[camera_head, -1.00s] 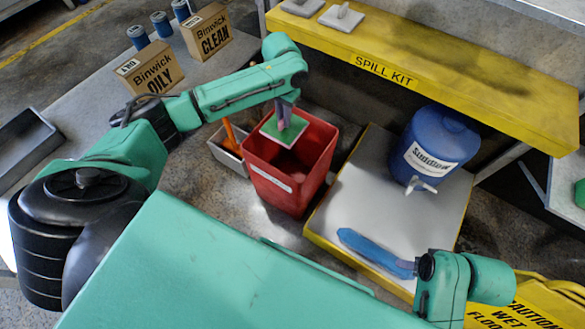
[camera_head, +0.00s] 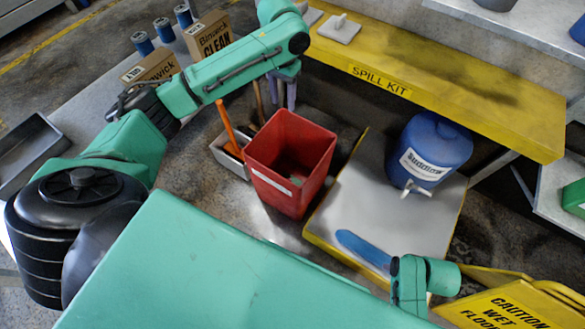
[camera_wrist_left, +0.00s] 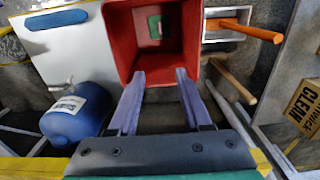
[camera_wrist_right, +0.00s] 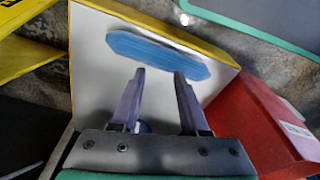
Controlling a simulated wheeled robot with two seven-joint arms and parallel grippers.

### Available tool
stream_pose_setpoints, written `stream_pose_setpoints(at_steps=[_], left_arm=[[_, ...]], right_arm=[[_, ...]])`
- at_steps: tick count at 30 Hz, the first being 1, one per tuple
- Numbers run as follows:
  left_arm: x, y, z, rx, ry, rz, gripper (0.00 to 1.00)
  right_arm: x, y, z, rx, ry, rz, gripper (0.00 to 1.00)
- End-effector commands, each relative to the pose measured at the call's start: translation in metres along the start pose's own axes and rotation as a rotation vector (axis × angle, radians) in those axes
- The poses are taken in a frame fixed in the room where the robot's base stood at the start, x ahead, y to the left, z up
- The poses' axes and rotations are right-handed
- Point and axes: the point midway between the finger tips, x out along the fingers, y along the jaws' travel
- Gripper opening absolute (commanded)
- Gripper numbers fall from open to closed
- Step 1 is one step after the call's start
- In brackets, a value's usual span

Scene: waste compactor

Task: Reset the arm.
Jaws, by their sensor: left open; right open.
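My left gripper (camera_head: 283,90) is open and empty behind the red bin (camera_head: 262,172), at its far side in the head view. In the left wrist view its two purple fingers (camera_wrist_left: 160,75) are spread at the bin's near rim. A green-edged flat piece (camera_wrist_left: 154,26) lies inside the bin. My right gripper (camera_wrist_right: 160,73) is open. Its fingers point at a blue elongated object (camera_wrist_right: 158,57) lying on a pale, yellow-edged platform (camera_head: 335,215). I cannot tell whether they touch it. In the head view my right wrist mostly hides this gripper.
A blue drum (camera_head: 432,150) stands on the platform. A yellow spill kit shelf (camera_head: 450,85) runs behind. A grey container (camera_head: 228,155) with orange-handled tools stands left of the bin. Cardboard boxes (camera_head: 208,38) and blue cans stand at the back left. A yellow caution sign (camera_head: 505,305) is front right.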

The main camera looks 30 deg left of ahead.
Motion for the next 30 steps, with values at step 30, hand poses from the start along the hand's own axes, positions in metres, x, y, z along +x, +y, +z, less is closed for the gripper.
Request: stream_pose_setpoints(at_steps=[30], left_arm=[[0.031, 0.073, 0.024, 0.196, 0.087, 0.087, 0.49]], right_arm=[[0.023, 0.005, 0.011, 0.006, -0.009, 0.010, 0.44]])
